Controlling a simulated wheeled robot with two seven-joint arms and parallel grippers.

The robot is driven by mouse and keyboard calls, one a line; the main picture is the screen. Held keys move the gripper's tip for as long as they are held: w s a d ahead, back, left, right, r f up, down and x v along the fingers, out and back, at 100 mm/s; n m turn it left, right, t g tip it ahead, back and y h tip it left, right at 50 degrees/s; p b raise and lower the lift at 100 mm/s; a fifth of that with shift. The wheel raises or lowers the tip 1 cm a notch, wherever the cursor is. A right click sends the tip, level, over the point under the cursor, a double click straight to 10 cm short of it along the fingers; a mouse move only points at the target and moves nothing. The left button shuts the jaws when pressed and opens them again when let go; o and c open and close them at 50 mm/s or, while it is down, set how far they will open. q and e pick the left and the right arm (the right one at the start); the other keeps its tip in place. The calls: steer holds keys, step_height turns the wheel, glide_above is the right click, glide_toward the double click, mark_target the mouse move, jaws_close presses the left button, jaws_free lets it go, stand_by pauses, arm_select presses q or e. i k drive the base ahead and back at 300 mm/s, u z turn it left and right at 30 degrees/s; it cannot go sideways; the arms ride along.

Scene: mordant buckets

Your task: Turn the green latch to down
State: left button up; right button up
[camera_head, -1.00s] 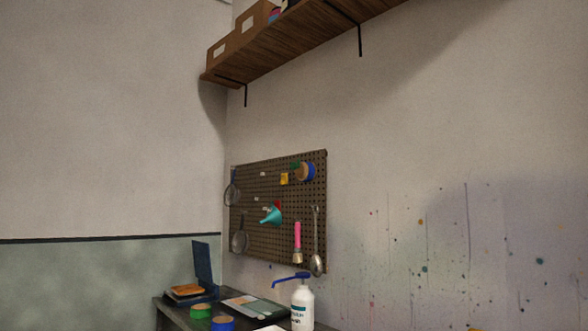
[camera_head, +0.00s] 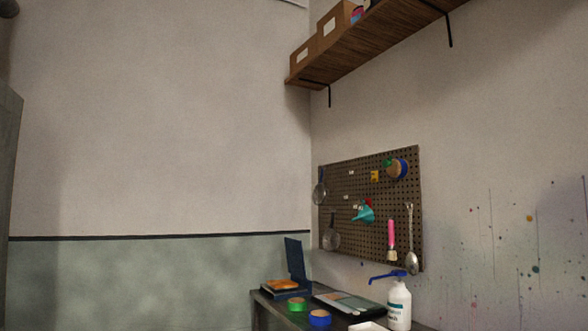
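No green latch can be made out in the head view. Neither of my grippers shows in this view, so I cannot see whether they are open or shut.
A dark bench (camera_head: 264,312) stands in the corner with a green tape roll (camera_head: 297,304), a blue tape roll (camera_head: 319,318) and a white pump bottle (camera_head: 399,303). A pegboard (camera_head: 345,180) with tools hangs above. A wooden shelf (camera_head: 375,40) is higher up. A grey-green upright (camera_head: 8,170) edges the left.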

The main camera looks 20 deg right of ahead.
mark_target(385, 163)
steer(key=u, duration=0.55)
steer(key=i, duration=1.65)
steer(key=z, duration=1)
steer(key=i, duration=1)
steer(key=z, duration=1)
